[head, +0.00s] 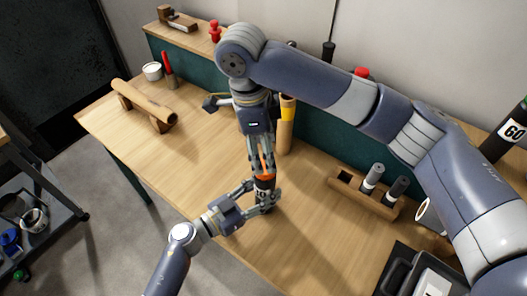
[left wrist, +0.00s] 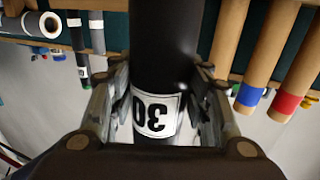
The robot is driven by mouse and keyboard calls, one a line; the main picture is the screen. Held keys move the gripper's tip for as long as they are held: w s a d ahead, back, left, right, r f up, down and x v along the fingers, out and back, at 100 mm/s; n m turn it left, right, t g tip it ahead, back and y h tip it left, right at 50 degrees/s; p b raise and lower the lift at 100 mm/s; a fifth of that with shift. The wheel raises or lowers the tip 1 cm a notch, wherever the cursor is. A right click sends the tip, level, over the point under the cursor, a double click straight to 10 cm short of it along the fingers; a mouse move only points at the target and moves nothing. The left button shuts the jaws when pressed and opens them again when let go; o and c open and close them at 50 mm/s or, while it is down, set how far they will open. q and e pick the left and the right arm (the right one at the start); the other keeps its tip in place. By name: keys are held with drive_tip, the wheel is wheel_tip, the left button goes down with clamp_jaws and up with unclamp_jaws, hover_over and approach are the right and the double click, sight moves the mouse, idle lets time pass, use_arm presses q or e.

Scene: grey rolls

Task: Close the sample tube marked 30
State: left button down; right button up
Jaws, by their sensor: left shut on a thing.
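The sample tube marked 30 is a dark tube with a white label. It stands upright on the wooden table (head: 205,165), and in the left wrist view the tube (left wrist: 163,45) shows its label upside down. My left gripper (head: 263,196) is shut on the tube, with a finger on each side of it. An orange cap (head: 266,178) is at the tube's top. My right gripper (head: 262,165) points down from above, its fingers close together around the orange cap. Whether the cap is seated on the tube cannot be told.
A wooden rack (head: 345,182) with dark tubes stands to the right. A brown roll with a yellow band (head: 286,125) stands close behind my right gripper. A brown roll lies on a wooden stand (head: 146,103) at the left. The table's left part is mostly free.

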drive_tip(key=shift+c, duration=0.4)
drive_tip(key=n, duration=0.5)
drive_tip(key=shift+r, duration=0.2)
drive_tip(key=n, duration=0.5)
drive_tip(key=shift+r+n, duration=0.15)
drive_tip(key=shift+n, duration=0.15)
drive_tip(key=n, duration=0.5)
drive_tip(key=shift+w+r+n+y, duration=0.1)
drive_tip(key=shift+r+n+y, duration=0.1)
drive_tip(key=shift+n+y, duration=0.1)
drive_tip(key=n, duration=0.5)
drive_tip(key=shift+d+r, duration=0.1)
drive_tip(key=shift+r, duration=0.1)
drive_tip(key=n, duration=0.5)
drive_tip(key=shift+r+n, duration=0.25)
drive_tip(key=shift+n, duration=0.15)
drive_tip(key=n, duration=0.5)
drive_tip(key=shift+r+n+y, duration=0.2)
drive_tip(key=shift+n+y, duration=0.1)
drive_tip(key=n, duration=0.5)
drive_tip(key=shift+d+r, duration=0.1)
drive_tip(key=shift+r, duration=0.1)
drive_tip(key=n, duration=0.4)
drive_tip(key=shift+r, duration=0.15)
